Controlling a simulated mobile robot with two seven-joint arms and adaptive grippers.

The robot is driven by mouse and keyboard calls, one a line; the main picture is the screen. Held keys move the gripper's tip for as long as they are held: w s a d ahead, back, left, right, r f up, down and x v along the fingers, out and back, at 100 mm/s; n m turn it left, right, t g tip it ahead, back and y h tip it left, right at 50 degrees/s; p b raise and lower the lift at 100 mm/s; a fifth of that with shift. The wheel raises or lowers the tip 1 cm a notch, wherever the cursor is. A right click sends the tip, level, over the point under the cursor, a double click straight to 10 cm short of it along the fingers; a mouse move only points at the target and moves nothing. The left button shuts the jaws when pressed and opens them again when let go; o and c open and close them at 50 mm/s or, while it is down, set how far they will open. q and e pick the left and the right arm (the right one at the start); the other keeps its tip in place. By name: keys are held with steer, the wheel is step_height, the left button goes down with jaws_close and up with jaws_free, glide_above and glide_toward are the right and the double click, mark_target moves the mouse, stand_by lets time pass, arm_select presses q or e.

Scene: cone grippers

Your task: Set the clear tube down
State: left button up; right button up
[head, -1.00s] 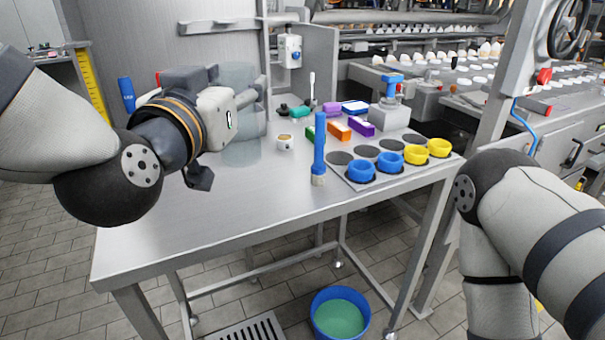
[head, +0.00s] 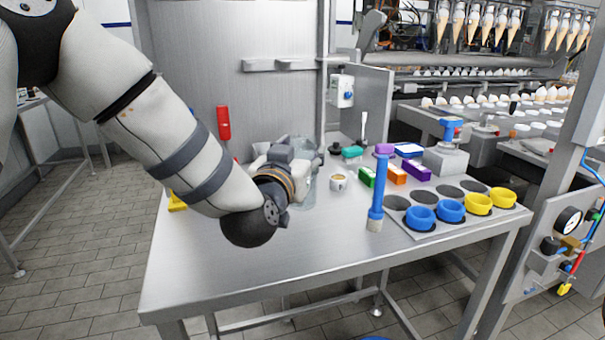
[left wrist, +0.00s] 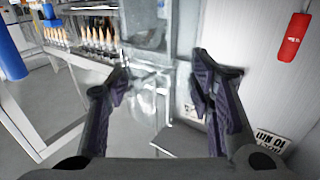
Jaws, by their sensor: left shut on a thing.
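The clear tube (head: 304,188) is a wide, see-through cylinder near the back left of the steel table, partly hidden behind my left arm. It also shows in the left wrist view (left wrist: 160,65), where it fills the space between the fingers. My left gripper (left wrist: 163,86) is shut on the tube, one finger on each side. In the head view my left gripper (head: 292,158) is mostly hidden by its own wrist. The tube looks upright, with its lower end at or very near the tabletop; I cannot tell whether it touches. My right gripper is out of view.
The steel table (head: 270,265) is clear in front. A small cup (head: 339,181) and a tall blue tool (head: 379,190) stand right of the tube. Blue rings (head: 421,217) and yellow rings (head: 478,204) sit on a plate. A red object (head: 223,122) is behind my arm.

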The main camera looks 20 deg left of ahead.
arm_select(q)
steer(key=shift+w+a+f, duration=0.1)
steer(key=shift+w+f, duration=0.25)
steer(key=shift+f, duration=0.15)
steer(key=f, duration=0.3)
steer(key=shift+w+a+f+b, duration=0.15)
steer(key=shift+w+f+b, duration=0.1)
steer(key=shift+f+b, duration=0.15)
steer(key=shift+r, duration=0.25)
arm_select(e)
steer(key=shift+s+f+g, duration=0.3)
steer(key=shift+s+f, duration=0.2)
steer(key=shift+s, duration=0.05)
arm_select(q)
steer(key=shift+f, duration=0.15)
steer(key=o, duration=1.2)
steer(key=shift+c, duration=0.2)
